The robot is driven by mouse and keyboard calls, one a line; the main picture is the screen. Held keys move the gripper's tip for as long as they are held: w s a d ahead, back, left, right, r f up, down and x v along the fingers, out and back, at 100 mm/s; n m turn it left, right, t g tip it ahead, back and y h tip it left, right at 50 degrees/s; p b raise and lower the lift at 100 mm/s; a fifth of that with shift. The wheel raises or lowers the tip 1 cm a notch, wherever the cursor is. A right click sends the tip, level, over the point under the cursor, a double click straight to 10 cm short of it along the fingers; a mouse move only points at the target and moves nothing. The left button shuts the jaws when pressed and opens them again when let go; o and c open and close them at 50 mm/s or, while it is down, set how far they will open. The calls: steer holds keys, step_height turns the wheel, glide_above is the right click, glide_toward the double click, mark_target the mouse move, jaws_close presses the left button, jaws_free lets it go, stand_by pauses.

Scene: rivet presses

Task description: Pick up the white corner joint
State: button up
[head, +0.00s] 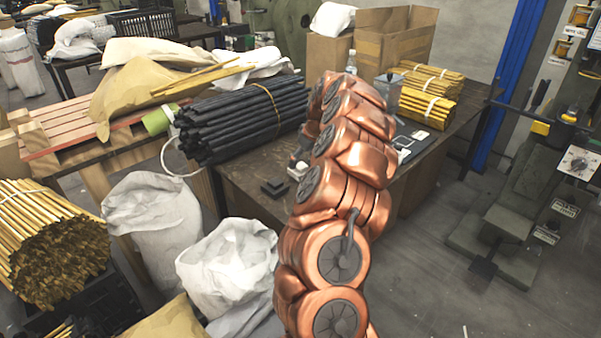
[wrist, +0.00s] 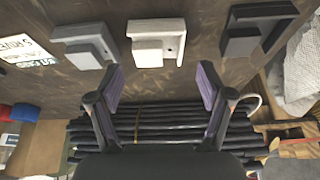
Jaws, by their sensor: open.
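The white corner joint (wrist: 157,40) lies on the dark table top in the wrist view, between a grey corner joint (wrist: 86,45) on its left and a dark grey corner joint (wrist: 258,30) on its right. My gripper (wrist: 161,82) is open and empty, its two fingers spread below the white joint in the picture, not around it. In the head view a bit of the white joint (head: 296,173) shows beside my copper arm, near the dark joint (head: 274,188). My arm hides most of the gripper there.
A bundle of black rods (head: 240,118) lies on the table (head: 243,177) behind the joints and also shows beyond the fingers in the wrist view (wrist: 165,125). A white lettered plate (wrist: 24,50) lies at the left. White sacks (head: 228,262) stand before the table.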

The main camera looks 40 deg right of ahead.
mark_target(300, 168)
steer(key=shift+x, duration=2.5)
steer(key=shift+d, duration=0.15)
steer(key=shift+c, duration=0.4)
steer(key=c, duration=0.8)
